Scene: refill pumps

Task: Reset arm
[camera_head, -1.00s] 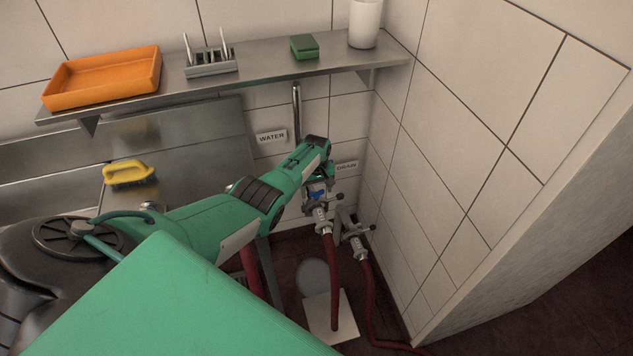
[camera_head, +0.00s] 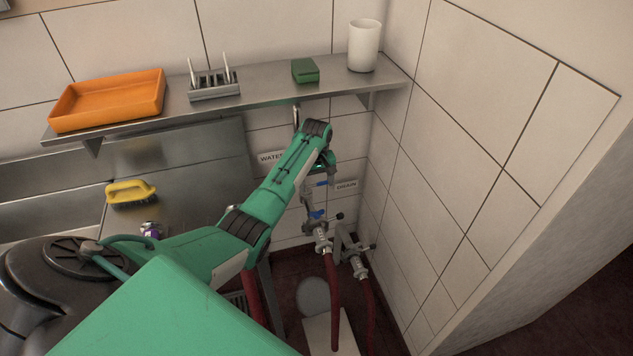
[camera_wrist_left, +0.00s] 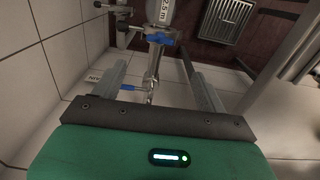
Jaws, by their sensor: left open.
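My left arm reaches from the left toward the corner, and its gripper (camera_head: 311,192) points down at the wall pipes. In the left wrist view the left gripper (camera_wrist_left: 160,78) is open, its two grey fingers spread apart. A metal pipe with a blue valve handle (camera_wrist_left: 158,38) shows between and beyond the fingers. A second blue handle (camera_wrist_left: 128,87) is closer to the palm. I see nothing gripped. In the head view a blue handle (camera_head: 318,214) sits just below the gripper. My right gripper is not in view.
A steel shelf (camera_head: 270,93) above holds an orange tray (camera_head: 108,100), a rack (camera_head: 214,84), a green sponge (camera_head: 305,70) and a white cup (camera_head: 364,46). A yellow brush (camera_head: 131,192) lies left. Red hoses (camera_head: 333,300) hang below. The tiled wall (camera_head: 440,190) bounds the right.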

